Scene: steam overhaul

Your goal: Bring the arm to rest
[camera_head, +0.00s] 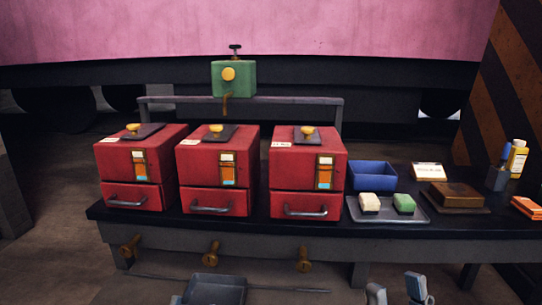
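My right gripper (396,290) shows at the bottom edge, right of centre. Its two pale fingertips stand apart with nothing between them, below the front edge of the bench and clear of everything on it. A small pale piece at the bottom edge, left of centre, may be a tip of my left gripper; too little shows to tell its state. The rest of both arms is out of the frame.
The dark bench (455,233) carries three red boxes with drawers, a blue bin (373,175), a grey tray (432,214) with two blocks, a brown block (455,194) and bottles. Brass knobs (304,259) jut below its front. A dark tray (215,290) lies low in front.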

